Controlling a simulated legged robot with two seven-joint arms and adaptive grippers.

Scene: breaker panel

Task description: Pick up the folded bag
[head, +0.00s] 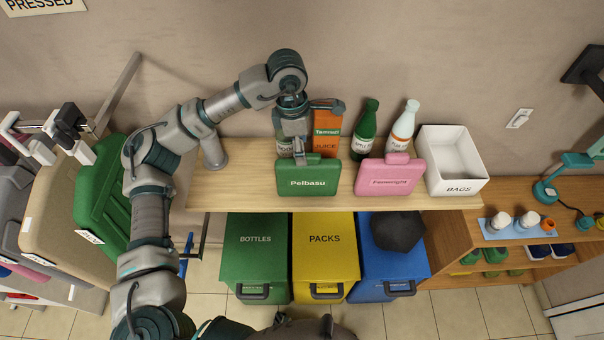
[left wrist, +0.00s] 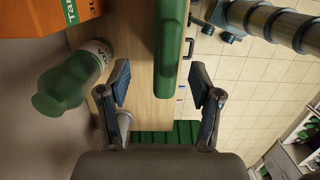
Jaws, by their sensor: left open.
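A green folded bag (head: 307,181) with a handle and the label "Pelbasu" stands upright at the front edge of the wooden shelf (head: 238,190). A pink folded bag (head: 388,178) with a handle stands to its right. My left gripper (head: 300,152) is at the top of the green bag, pointing down, and hides part of its handle area. In the left wrist view the left gripper (left wrist: 160,82) is open, and the green bag (left wrist: 172,45) shows between its fingers with gaps on both sides. I cannot tell how deep it sits between them. My right gripper is not in view.
A bottle (left wrist: 65,85) and an orange juice carton (head: 326,134) stand close behind the green bag. A green bottle (head: 366,130), a white bottle (head: 402,128) and a white "BAGS" box (head: 464,184) are farther right. Green, yellow (head: 325,255) and blue bins stand below the shelf.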

